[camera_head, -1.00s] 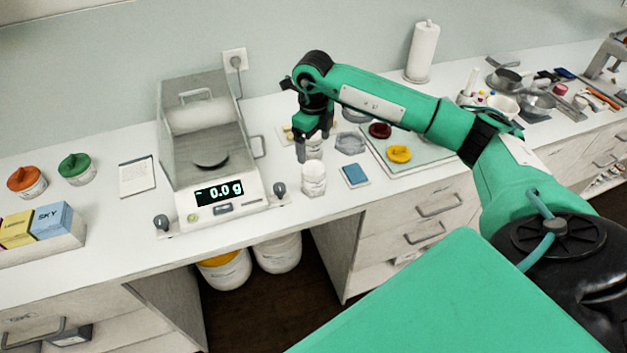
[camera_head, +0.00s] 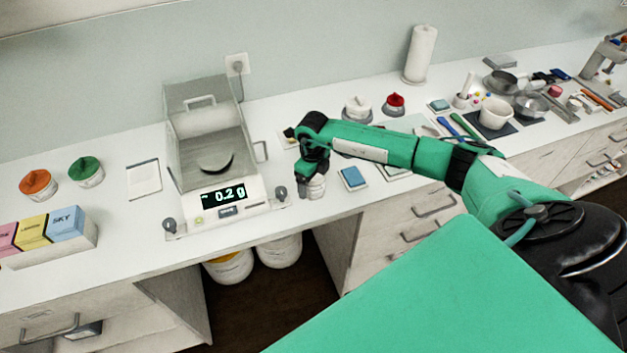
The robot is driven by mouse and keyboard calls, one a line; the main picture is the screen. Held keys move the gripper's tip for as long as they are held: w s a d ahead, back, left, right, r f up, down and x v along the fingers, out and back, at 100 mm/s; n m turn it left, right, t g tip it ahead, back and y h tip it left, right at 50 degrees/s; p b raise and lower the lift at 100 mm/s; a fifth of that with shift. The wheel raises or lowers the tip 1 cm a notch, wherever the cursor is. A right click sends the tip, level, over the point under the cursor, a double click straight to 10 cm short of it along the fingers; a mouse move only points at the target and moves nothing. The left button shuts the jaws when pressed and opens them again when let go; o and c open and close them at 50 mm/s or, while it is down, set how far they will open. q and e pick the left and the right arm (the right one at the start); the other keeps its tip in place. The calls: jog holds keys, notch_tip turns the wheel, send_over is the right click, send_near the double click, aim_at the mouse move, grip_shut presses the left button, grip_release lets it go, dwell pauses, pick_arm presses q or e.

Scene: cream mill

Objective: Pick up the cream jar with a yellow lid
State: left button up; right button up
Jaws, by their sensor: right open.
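No yellow-lidded jar shows now; my right arm covers the tray area where a yellow round lid showed a second ago. My right gripper (camera_head: 309,182) points down at a small white ribbed jar or cup (camera_head: 316,187) near the counter's front edge, right of the scale. The jaws are open and overlap the cup in the picture; whether they touch it I cannot tell. Other jars show: an orange-lidded one (camera_head: 38,184) and a green-lidded one (camera_head: 87,171) at the left, a white-lidded one (camera_head: 357,109) and a red-lidded one (camera_head: 394,104) behind my arm. My left gripper is out of view.
The scale (camera_head: 222,204) with its clear shield stands left of my gripper and reads about 0.2 g. A blue pad (camera_head: 352,177) lies just right of the cup. A paper roll (camera_head: 420,55) and a mortar (camera_head: 494,113) stand farther right. A box rack (camera_head: 60,250) is at the left.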

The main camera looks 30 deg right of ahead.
jog(key=shift+f, duration=0.1)
jog(key=c, duration=1.1)
jog(key=shift+o, duration=0.2)
